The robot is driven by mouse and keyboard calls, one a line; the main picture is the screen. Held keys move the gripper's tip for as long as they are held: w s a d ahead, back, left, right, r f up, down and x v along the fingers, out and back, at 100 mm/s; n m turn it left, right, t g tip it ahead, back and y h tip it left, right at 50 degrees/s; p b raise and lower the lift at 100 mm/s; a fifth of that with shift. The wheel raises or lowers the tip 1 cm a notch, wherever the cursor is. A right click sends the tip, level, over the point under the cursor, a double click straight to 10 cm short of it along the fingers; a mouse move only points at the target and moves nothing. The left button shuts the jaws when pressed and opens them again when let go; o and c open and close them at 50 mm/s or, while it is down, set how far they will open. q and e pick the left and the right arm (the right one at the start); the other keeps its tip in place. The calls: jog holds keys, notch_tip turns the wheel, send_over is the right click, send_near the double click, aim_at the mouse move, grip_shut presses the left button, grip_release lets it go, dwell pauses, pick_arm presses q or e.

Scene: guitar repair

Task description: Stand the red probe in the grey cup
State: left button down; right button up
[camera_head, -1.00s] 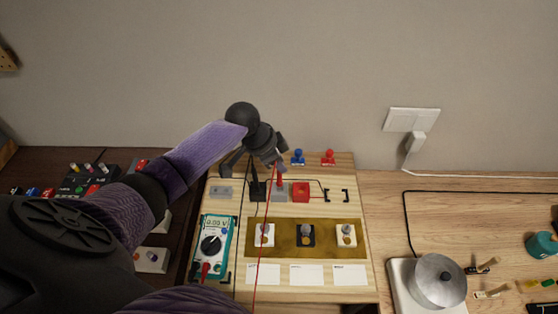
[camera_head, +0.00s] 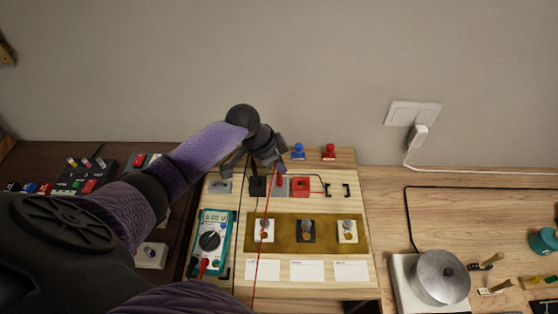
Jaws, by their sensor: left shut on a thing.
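The red probe (camera_head: 279,180) is upright at the grey cup (camera_head: 284,191), in the row at the back of the wooden board. Its lower end meets the cup in the picture; I cannot tell how deep it sits. My left gripper (camera_head: 277,164) is shut on the probe's upper part, just above the cup, and hides the probe's top. A red lead (camera_head: 262,230) runs down from there toward the front. My right gripper is not in view.
A black holder (camera_head: 257,186) stands close left of the cup and a red one (camera_head: 301,187) close right. Blue (camera_head: 298,152) and red (camera_head: 328,152) pieces stand behind. A teal multimeter (camera_head: 211,243) lies front left. A pot (camera_head: 440,277) stands at right.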

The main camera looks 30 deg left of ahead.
pick_arm(q)
jog(key=shift+f, duration=0.35)
jog(key=shift+c, duration=0.8)
grip_release()
jog(key=shift+r, duration=0.15)
notch_tip(320, 180, up, 7)
jog(key=p, duration=0.7)
jog(key=shift+f, duration=0.2)
